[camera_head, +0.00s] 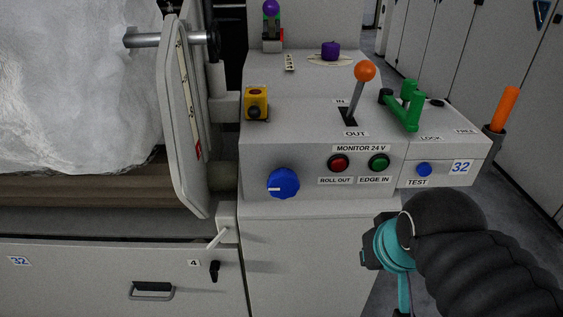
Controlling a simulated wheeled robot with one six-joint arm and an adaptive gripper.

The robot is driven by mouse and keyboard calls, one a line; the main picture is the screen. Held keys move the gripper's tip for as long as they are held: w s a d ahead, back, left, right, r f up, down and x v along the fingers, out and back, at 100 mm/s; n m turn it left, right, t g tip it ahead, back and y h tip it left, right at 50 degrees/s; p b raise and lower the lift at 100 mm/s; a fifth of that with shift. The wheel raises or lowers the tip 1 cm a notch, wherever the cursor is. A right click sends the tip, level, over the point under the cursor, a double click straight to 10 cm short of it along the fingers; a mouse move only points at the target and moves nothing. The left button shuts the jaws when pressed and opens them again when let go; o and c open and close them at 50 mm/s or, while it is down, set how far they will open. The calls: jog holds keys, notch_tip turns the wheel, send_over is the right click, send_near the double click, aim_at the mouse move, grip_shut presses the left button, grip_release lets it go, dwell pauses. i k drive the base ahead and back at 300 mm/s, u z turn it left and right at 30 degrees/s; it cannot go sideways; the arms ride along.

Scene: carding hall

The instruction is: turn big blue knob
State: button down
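The big blue knob (283,183) is on the front face of the grey control console (258,147), at its lower left. It is round with a ribbed edge, and a short white mark on it points left. The end of my arm (392,246), black and teal, is at the lower right, in front of the cabinet below the console. It is to the right of and below the knob, clearly apart from it. I cannot make out the fingertips of my gripper or whether they hold anything.
Red (339,162) and green (379,162) buttons sit right of the knob, and a small blue TEST button (424,169) further right. An orange-topped lever (364,72) and green handle (411,106) rise above. A tall panel (188,120) stands left. The knob's front is unobstructed.

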aim_at(283, 183)
jog(key=u, duration=0.2)
jog(key=k, duration=0.25)
jog(key=u, duration=1)
jog(key=k, duration=1.1)
jog(key=u, duration=0.15)
jog(key=i, duration=0.8)
jog(key=z, duration=0.2)
